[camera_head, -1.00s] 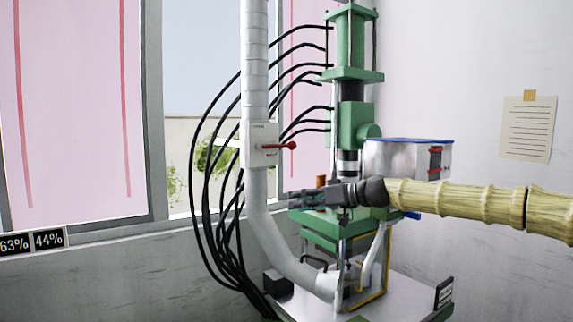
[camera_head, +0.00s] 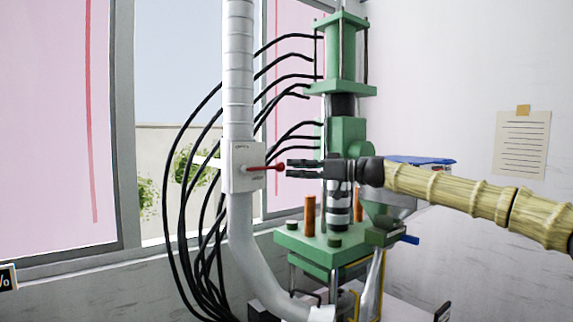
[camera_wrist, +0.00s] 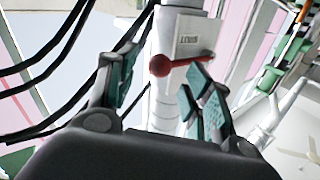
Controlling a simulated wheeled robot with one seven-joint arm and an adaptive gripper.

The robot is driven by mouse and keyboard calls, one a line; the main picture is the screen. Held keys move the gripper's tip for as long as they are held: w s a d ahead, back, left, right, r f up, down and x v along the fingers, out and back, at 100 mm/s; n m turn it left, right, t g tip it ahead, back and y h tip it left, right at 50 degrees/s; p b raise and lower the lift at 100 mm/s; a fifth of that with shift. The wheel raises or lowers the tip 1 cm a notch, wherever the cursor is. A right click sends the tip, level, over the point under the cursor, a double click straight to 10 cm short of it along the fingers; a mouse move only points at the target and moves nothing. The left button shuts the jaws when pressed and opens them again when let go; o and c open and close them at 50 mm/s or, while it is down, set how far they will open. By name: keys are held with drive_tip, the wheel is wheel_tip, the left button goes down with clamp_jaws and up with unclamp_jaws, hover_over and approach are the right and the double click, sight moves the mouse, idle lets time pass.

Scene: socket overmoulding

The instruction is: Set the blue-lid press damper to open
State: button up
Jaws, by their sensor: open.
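The damper is a pale box (camera_head: 241,158) on the grey vertical duct (camera_head: 238,105), with a red lever (camera_head: 265,168) pointing right and ending in a round red knob (camera_head: 281,167). My gripper (camera_head: 290,167) is open, reaching in from the right with its fingertips at the knob. In the wrist view the knob (camera_wrist: 160,66) shows between the two spread fingers (camera_wrist: 157,85), and the lever (camera_wrist: 190,59) runs to the right from it. I cannot tell whether a finger touches the knob. The blue-lid hopper (camera_head: 392,188) is partly hidden behind my arm.
The green press (camera_head: 346,48) stands just behind my arm, with an orange rod (camera_head: 310,215) on its platen (camera_head: 312,247). Several black hoses (camera_head: 189,150) loop behind the duct. A window (camera_head: 178,70) is at the left, and a paper note (camera_head: 522,142) hangs on the right wall.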

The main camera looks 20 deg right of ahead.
sight(265, 168)
drive_tip(key=shift+w+a+r+p, duration=0.25)
drive_tip(key=shift+a+p, duration=0.1)
drive_tip(key=shift+a, duration=0.3)
drive_tip(key=shift+w+a+r+p, duration=0.2)
drive_tip(key=shift+w+a+p, duration=0.1)
drive_tip(key=shift+a, duration=0.3)
drive_tip(key=shift+w+a+f, duration=0.3)
drive_tip(key=shift+w+f, duration=0.15)
drive_tip(key=shift+w, duration=0.2)
drive_tip(key=shift+w+d, duration=0.1)
drive_tip(key=shift+d, duration=0.05)
drive_tip(key=shift+s+d+r, duration=0.2)
drive_tip(key=shift+s+d, duration=0.05)
drive_tip(key=shift+s, duration=0.2)
drive_tip(key=c, duration=0.5)
clamp_jaws()
